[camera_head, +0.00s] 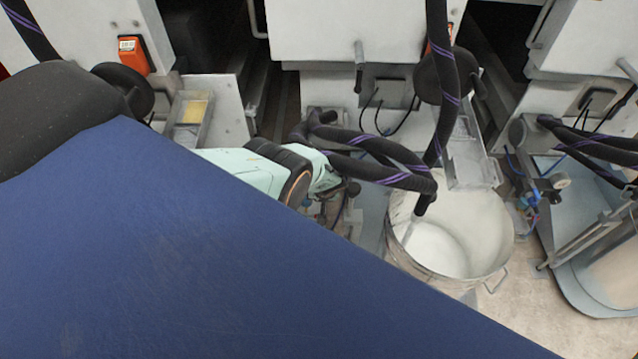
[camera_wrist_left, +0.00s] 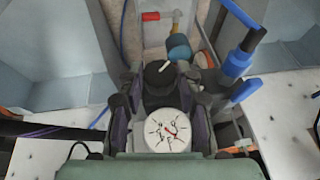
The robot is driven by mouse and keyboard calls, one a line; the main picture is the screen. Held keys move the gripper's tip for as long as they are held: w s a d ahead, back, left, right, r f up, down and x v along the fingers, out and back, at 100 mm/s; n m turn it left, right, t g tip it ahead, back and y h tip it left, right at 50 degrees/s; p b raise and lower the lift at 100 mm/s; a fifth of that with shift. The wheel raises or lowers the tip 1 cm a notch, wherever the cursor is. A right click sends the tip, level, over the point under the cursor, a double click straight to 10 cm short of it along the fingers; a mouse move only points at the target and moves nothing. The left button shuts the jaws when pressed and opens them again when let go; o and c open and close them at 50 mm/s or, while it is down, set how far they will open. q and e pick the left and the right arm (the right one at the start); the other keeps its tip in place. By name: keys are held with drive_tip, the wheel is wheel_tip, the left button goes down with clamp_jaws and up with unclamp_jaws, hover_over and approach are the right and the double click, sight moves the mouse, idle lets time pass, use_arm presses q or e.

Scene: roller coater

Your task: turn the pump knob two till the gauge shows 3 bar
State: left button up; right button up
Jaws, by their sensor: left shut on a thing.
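In the left wrist view, a black pump knob (camera_wrist_left: 158,73) with a pale mark sits between the two dark fingers of my left gripper (camera_wrist_left: 159,85), which is shut on it. Just below the knob is a round white gauge (camera_wrist_left: 168,130) with black marks and a short red needle. The needle slants up to the right; the numbers are too small to read. In the head view my left arm reaches down beside the bucket. Its fingers and the knob are mostly hidden there behind my arm and dark hoses. My right gripper is not in view.
A large bucket of white liquid (camera_head: 437,249) stands right of my arm, with thick dark hoses (camera_head: 372,170) hanging over it. In the wrist view, blue-handled valve parts (camera_wrist_left: 240,62) stand close right of the fingers. A red-handled tap (camera_wrist_left: 151,16) is above.

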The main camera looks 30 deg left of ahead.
use_arm(q)
drive_tip(key=shift+s+d+f, duration=0.2)
drive_tip(key=shift+s+f, duration=0.05)
drive_tip(key=shift+s, duration=0.1)
drive_tip(key=o, duration=1.2)
drive_tip(key=shift+w+a+r, duration=0.1)
drive_tip(key=shift+w+r, duration=0.05)
drive_tip(key=shift+r, duration=0.1)
drive_tip(key=shift+c, duration=0.2)
drive_tip(key=shift+w, duration=0.1)
drive_tip(key=shift+r, duration=0.25)
drive_tip(key=v, duration=0.7)
drive_tip(key=shift+f, duration=0.1)
